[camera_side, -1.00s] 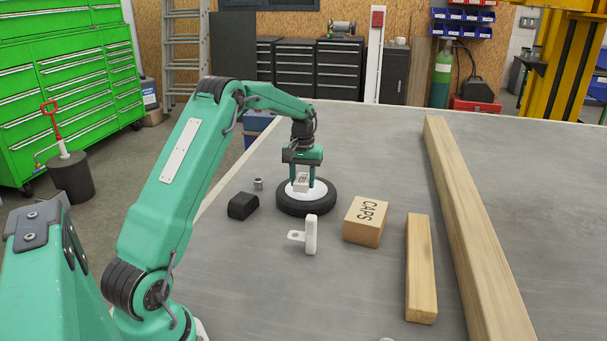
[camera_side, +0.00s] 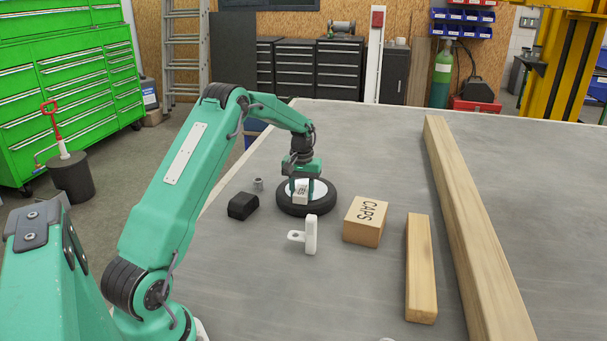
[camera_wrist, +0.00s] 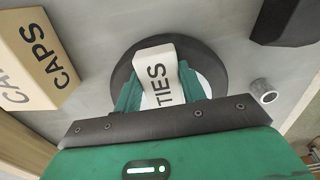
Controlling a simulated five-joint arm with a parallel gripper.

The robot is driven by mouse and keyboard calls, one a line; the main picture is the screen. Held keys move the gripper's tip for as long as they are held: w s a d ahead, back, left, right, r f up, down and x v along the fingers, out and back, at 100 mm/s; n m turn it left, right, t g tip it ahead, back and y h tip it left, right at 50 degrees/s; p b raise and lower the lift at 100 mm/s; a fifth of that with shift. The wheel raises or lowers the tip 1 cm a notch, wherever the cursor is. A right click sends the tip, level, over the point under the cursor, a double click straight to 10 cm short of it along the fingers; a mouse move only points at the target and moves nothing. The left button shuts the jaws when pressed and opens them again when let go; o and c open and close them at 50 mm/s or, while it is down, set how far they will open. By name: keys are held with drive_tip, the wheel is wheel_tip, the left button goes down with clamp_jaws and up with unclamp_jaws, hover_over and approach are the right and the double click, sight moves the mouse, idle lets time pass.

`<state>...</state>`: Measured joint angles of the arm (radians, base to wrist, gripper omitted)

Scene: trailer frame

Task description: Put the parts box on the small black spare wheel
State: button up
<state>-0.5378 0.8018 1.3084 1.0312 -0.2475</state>
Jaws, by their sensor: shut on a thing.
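The parts box is a small pale box (camera_side: 300,197) with dark lettering. The wrist view shows it as a white box (camera_wrist: 155,70) marked TIES. My gripper (camera_side: 301,187) is shut on it, with a green finger on each side, also seen in the wrist view (camera_wrist: 160,88). The small spare wheel (camera_side: 306,211) lies flat on the grey table, a black tyre around a white hub. The box is over the hub, at or very near its surface. I cannot tell whether they touch. In the wrist view the tyre (camera_wrist: 213,62) shows behind the box.
A tan CAPS box (camera_side: 364,222) stands right of the wheel. A white bracket (camera_side: 310,236) stands in front, a black block (camera_side: 242,206) and a small metal cylinder (camera_side: 258,184) to the left. A short wooden block (camera_side: 420,268) and a long beam (camera_side: 475,220) lie farther right.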

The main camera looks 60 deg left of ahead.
sight(302, 191)
drive_tip(key=shift+f, duration=0.15)
drive_tip(key=o, duration=1)
drive_tip(key=shift+c, duration=0.2)
wheel_tip(302, 191, up, 12)
drive_tip(key=shift+r, duration=0.2)
drive_tip(key=shift+d, duration=0.1)
